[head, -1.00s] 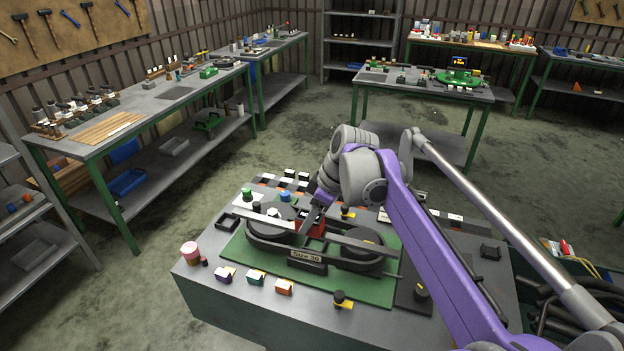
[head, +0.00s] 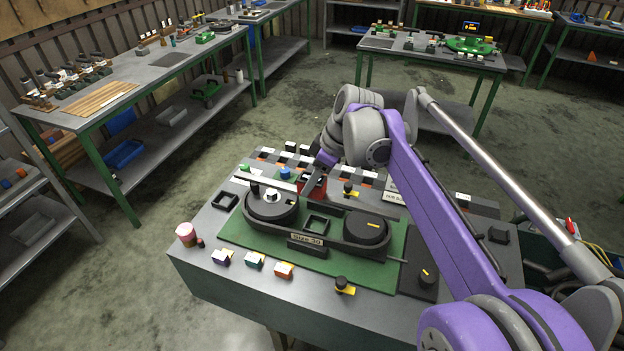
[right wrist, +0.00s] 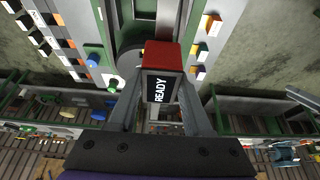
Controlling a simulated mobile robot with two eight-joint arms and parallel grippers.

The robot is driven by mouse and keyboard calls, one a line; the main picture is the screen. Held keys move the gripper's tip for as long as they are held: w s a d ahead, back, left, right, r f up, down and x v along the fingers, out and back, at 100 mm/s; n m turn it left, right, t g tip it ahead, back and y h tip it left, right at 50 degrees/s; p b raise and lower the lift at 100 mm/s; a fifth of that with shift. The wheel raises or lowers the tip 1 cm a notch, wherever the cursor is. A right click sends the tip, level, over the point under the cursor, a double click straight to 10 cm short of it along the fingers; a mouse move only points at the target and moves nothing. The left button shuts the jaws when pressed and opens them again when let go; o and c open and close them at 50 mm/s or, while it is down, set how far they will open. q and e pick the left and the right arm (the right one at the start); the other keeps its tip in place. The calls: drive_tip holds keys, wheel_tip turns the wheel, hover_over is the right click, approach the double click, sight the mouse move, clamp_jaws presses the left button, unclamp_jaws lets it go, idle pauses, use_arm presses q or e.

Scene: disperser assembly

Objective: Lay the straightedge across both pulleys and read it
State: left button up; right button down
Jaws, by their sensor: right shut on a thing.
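My right gripper (head: 314,178) is shut on a red block (head: 311,188), just behind the pulleys. The block shows between the fingers in the right wrist view (right wrist: 162,56), with a READY display (right wrist: 159,89). A pale straight bar (head: 264,183), apparently the straightedge, runs left from the block behind the left pulley. Its right part cannot be made out. My left gripper is out of view.
A green mat (head: 240,236) lies under the holder on the grey bench. Small coloured blocks (head: 254,262) and a pink-topped jar (head: 186,234) line the front left.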

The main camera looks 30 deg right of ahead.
sight(325, 188)
drive_tip(key=shift+f+b, duration=0.55)
drive_tip(key=shift+f, duration=0.85)
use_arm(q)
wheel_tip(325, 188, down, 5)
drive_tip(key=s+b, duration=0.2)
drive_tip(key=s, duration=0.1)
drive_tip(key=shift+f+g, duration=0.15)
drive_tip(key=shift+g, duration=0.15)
use_arm(e)
drive_tip(key=shift+f, duration=2.8)
drive_tip(key=shift+c, duration=1.2)
unclamp_jaws()
drive_tip(key=v, duration=1)
drive_tip(key=shift+s+r, duration=0.15)
drive_tip(key=shift+r, duration=0.25)
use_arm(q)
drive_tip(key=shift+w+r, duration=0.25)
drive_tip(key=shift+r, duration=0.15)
